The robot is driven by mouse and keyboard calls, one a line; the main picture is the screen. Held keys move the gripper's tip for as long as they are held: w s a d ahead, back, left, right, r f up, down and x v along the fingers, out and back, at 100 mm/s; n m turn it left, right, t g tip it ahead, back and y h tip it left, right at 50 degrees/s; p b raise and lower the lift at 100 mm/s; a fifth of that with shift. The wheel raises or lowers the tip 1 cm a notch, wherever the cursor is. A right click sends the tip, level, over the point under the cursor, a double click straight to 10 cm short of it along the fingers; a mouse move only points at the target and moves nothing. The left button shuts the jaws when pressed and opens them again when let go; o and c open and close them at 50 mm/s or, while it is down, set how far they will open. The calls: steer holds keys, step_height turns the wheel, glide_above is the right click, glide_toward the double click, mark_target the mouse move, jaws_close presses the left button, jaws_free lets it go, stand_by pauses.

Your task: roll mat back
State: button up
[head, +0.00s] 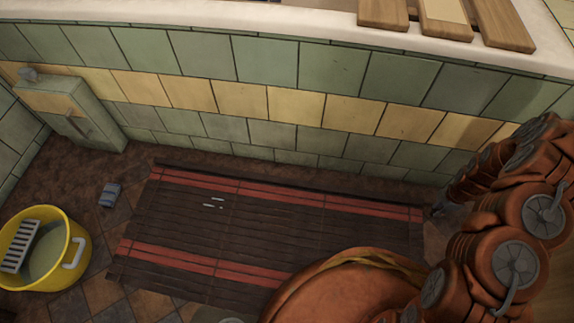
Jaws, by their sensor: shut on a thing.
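The mat (260,228) is dark and slatted, with a red stripe along each long side. It lies spread flat on the tiled floor in front of the tiled wall, with a dark strip along its far edge. My gripper (438,208) is small in view at the mat's far right corner, below the end of my orange arm. It is shut on the mat's edge there; the fingertips are hard to make out. My orange body hides the mat's near right part. Two small pale marks (213,203) show on the mat, too small to identify.
A yellow basin (73,232) with a ribbed grey board (20,247) in it stands at the left. A small blue-grey object (110,194) lies between basin and mat. Wooden slats (445,18) lie across the white ledge above the tiled wall.

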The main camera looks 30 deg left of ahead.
steer(key=shift+a+r, duration=0.1)
steer(key=shift+r, duration=0.05)
stand_by(0.6)
steer(key=shift+s, duration=0.1)
steer(key=o, duration=0.9)
steer(key=shift+o, duration=0.2)
steer(key=shift+c, duration=1.2)
steer(key=shift+r, duration=0.1)
steer(key=shift+r+p, duration=1.2)
steer(key=shift+r, duration=1.7)
